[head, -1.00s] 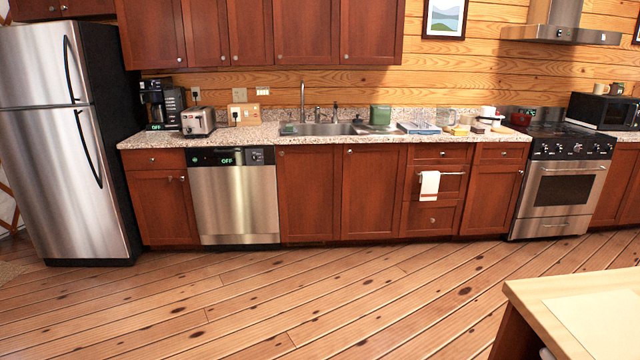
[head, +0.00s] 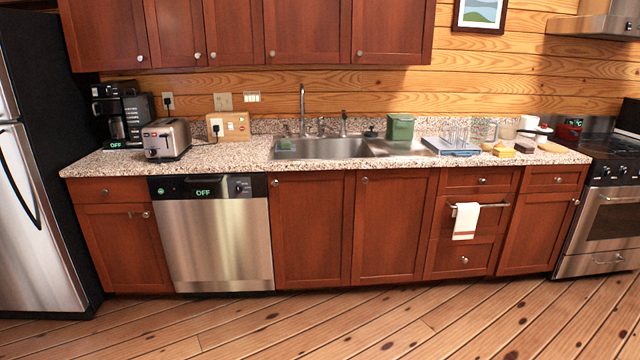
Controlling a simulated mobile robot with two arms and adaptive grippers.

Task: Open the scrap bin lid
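The scrap bin looks to be the small green box (head: 400,127) on the counter, just right of the sink, near the back. Its green lid (head: 401,117) appears to be down on top. Neither of my grippers is in the head view, and the counter is still some distance in front of me.
The granite counter (head: 230,160) carries a toaster (head: 166,139), a coffee maker (head: 118,116), the sink (head: 322,148) and a blue dish rack (head: 452,146). Food and cups stand farther right. A fridge (head: 40,180) and a stove (head: 604,210) flank it. The wooden floor (head: 400,325) ahead is clear.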

